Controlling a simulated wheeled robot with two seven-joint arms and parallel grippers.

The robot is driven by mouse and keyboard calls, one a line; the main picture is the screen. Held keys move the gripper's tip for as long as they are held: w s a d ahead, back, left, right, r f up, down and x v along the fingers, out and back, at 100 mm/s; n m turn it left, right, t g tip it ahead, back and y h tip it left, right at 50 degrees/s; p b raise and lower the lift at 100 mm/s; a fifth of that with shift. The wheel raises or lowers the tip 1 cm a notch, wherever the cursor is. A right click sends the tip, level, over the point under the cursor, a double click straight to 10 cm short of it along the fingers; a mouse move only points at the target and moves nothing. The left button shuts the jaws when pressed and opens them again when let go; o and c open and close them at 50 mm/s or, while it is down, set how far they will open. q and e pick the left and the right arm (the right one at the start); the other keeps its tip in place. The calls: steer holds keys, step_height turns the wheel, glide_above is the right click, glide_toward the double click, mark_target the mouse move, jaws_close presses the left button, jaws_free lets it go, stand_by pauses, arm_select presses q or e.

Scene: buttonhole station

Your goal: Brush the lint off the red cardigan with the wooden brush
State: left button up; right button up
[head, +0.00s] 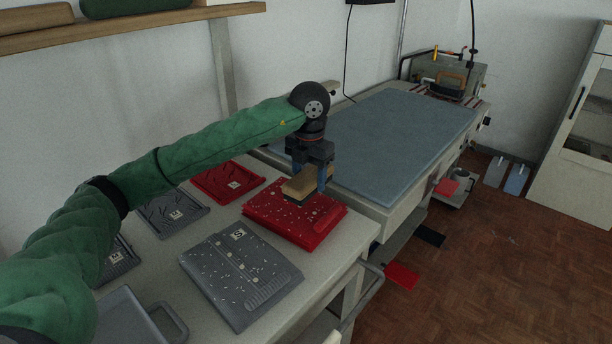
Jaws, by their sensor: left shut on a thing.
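The folded red cardigan (298,222) lies on the near table in the head view, with several pale lint specks on it. My left gripper (309,175) is directly above it and shut on the wooden brush (302,187). The brush hangs low over the back half of the cardigan. I cannot tell whether its underside touches the cloth. Part of the cardigan is hidden behind the brush. My right gripper is not in the head view.
A grey folded cardigan (240,275) with specks lies in front of the red one. Trays, one red (228,181) and one grey (168,212), lie to the left. A blue-grey padded table (390,140) stands behind to the right. A grey tray (128,318) sits near the front edge.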

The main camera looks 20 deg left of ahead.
arm_select(q)
steer(key=shift+s+d+r, duration=0.1)
steer(key=shift+s+d, duration=0.1)
steer(key=shift+d, duration=0.65)
steer(key=shift+s+d+r, duration=0.1)
steer(key=shift+s+d, duration=0.1)
steer(key=shift+d, duration=0.6)
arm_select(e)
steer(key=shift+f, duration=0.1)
arm_select(q)
steer(key=shift+d, duration=0.1)
